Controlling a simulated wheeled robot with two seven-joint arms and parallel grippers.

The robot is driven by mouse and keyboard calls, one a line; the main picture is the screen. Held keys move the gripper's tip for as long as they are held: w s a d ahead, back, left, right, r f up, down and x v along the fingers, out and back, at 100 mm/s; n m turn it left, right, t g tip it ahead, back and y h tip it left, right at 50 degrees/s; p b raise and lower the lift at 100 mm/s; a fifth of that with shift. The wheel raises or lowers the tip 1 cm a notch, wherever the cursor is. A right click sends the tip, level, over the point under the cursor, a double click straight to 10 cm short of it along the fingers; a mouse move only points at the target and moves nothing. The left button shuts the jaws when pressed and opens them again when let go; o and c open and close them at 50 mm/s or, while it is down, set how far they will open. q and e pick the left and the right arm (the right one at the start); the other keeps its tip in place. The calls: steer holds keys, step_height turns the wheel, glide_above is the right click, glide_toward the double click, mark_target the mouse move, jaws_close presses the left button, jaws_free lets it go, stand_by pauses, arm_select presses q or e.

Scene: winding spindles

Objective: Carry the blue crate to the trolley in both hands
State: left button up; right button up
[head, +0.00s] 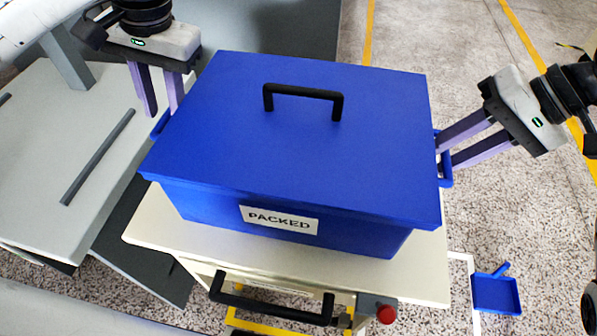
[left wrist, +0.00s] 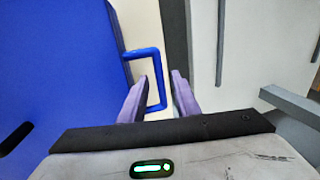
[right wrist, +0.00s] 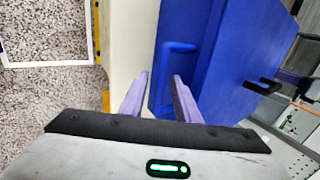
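The blue crate (head: 290,140) has its lid on, with a black lid handle and a white PACKED label. It appears to stand level on the cream top of the trolley (head: 150,232). My left gripper (head: 163,112) is open at the crate's left side handle (head: 160,125). In the left wrist view that handle (left wrist: 154,55) lies between the spread fingers, with gaps showing. My right gripper (head: 446,152) is open at the right side handle (head: 446,180). In the right wrist view the handle (right wrist: 180,47) lies between or just beyond its fingertips.
A grey table (head: 40,130) with a dark rail stands at the left, close to the trolley. The trolley's black push handle (head: 270,308) and a red knob (head: 386,314) are at the front. A blue dustpan (head: 497,293) lies on the floor at the right. Open floor lies beyond.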

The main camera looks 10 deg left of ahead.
arm_select(q)
steer(key=v, duration=0.9)
arm_select(e)
steer(key=v, duration=1.2)
steer(key=shift+d, duration=0.1)
arm_select(q)
steer(key=shift+s, duration=0.1)
